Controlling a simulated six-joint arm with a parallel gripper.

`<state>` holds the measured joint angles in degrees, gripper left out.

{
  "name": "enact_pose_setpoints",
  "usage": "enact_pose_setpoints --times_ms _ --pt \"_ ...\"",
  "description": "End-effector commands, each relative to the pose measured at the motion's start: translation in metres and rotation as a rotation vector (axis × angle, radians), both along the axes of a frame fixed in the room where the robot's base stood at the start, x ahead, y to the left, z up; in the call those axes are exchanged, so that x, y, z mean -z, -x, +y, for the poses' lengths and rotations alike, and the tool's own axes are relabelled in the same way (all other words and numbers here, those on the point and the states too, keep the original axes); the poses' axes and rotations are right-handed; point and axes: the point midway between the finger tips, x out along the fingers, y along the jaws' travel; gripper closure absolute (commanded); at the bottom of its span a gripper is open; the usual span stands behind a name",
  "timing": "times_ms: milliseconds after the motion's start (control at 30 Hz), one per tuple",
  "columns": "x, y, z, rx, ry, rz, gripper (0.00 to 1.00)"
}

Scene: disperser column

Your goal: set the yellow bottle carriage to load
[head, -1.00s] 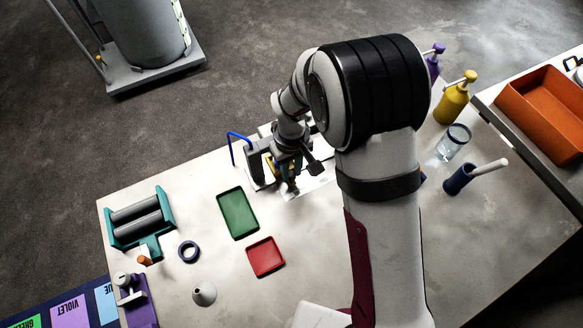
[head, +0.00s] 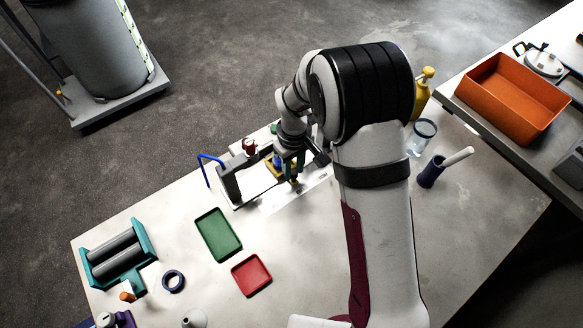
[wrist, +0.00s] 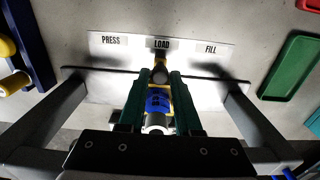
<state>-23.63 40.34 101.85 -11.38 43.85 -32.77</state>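The yellow bottle carriage (head: 281,170) sits in the grey-framed disperser at the back of the table. In the wrist view it shows as yellow edges around a blue part (wrist: 158,101), with a rounded knob at its front. My gripper (wrist: 162,75) has its two teal fingers on either side of that knob, closed on it. The carriage's pointer end lies just under the LOAD label (wrist: 162,44), between PRESS (wrist: 111,41) and FILL (wrist: 210,48). In the head view my gripper (head: 292,180) partly covers the carriage.
The disperser's grey frame (head: 230,186) stands close around my gripper. A blue bent handle (head: 205,168) rises at its left. A green tray (head: 218,234) and a red tray (head: 251,274) lie in front.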

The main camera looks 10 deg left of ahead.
Motion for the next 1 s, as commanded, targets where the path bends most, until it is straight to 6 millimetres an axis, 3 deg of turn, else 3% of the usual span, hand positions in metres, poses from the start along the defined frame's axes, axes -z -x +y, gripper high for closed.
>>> enact_pose_setpoints --times_ms 33,100,467,567,833,1000 --pt "0.0 0.0 0.0 0.0 0.0 0.0 0.56" --pt "0.0 0.0 0.0 0.0 0.0 0.0 0.44" --pt "-0.006 0.0 0.0 0.0 -0.001 -0.001 0.44" --pt "-0.025 -0.001 0.0 0.001 -0.001 -0.004 0.44" --pt "-0.112 0.0 0.0 0.001 -0.002 -0.005 0.44" --pt "-0.146 0.0 0.0 0.0 -0.001 -0.002 0.44"
